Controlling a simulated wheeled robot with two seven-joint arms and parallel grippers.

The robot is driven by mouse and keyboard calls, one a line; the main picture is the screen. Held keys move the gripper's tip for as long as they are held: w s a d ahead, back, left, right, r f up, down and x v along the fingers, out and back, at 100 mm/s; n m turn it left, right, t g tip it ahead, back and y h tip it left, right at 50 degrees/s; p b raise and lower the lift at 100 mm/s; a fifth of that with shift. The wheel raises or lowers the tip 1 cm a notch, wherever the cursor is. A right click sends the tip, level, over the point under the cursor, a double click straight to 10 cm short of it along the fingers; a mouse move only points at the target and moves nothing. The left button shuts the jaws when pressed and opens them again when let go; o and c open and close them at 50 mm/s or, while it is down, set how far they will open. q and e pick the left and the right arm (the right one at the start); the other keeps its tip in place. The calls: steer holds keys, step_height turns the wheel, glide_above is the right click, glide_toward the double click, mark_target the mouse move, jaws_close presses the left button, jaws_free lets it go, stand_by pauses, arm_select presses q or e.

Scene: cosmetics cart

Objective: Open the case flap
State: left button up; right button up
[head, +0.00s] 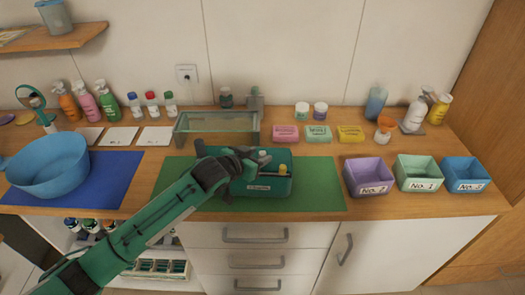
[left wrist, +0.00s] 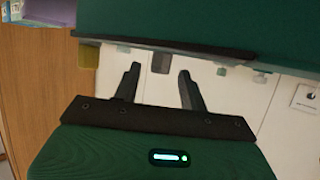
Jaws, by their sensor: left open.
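A low case with clear, greenish glass panels (head: 215,125) stands at the back of the counter, left of centre. A pale pane covers its top and looks shut, but I cannot make out a hinge or handle. My left gripper (head: 248,155) is just in front of the case's right end, above the green caddy. I cannot tell from this view whether it touches anything. My right gripper is not in view.
The green caddy (head: 262,187) holds small bottles and sits on a green mat (head: 320,195). Soap boxes (head: 318,134) lie to the right, with three numbered bins (head: 417,173) beyond. A blue basin (head: 46,168) stands at left. White cards (head: 154,136) lie left of the case.

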arm_select(q)
steer(key=shift+x, duration=1.45)
jaws_close()
